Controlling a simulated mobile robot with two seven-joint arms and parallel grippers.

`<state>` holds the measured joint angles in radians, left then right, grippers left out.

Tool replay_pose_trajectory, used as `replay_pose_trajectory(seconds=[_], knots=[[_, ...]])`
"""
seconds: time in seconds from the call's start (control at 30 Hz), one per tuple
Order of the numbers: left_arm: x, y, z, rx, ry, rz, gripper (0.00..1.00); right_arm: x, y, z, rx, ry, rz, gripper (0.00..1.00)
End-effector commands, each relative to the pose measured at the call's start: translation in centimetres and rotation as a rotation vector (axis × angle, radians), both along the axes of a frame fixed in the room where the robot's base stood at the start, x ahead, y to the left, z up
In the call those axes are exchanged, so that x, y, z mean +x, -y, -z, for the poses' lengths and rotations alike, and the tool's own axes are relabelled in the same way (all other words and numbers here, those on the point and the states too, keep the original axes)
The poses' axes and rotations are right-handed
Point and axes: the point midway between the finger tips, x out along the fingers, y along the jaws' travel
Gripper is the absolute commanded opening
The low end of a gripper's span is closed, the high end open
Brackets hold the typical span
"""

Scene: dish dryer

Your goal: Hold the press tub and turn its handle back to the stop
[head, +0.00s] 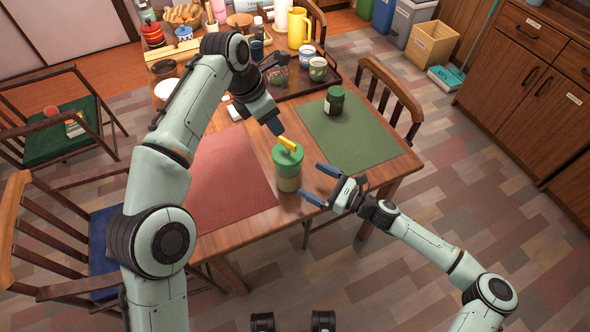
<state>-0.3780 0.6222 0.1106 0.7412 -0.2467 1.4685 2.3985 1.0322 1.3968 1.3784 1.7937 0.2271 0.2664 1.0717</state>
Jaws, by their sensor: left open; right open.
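The press tub (288,178) stands upright near the table's front edge, between the red and green mats.
A dark jar (335,101) stands on the green mat (372,144). The red mat (222,182) is bare. A tray (330,78) with cups, a yellow pitcher (298,28) and other items crowd the table's back. Chairs (392,92) stand around the table (392,168).

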Motion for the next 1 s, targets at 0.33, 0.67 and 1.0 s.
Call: replay_pose_trajectory(seconds=[0.33,0.67,1.0], knots=[[0.0,0.0,0.0,0.000,0.000,0.000,0.43,3.7,-5.9,0.0,-0.001,0.002,-0.004,1.00],[0.0,0.0,0.0,0.000,0.000,0.000,0.43,5.4,-8.7,0.1,-0.003,0.001,-0.002,1.00],[0.0,0.0,0.0,0.000,0.000,0.000,0.43,5.5,-8.8,0.1,-0.003,0.001,-0.002,0.90]])
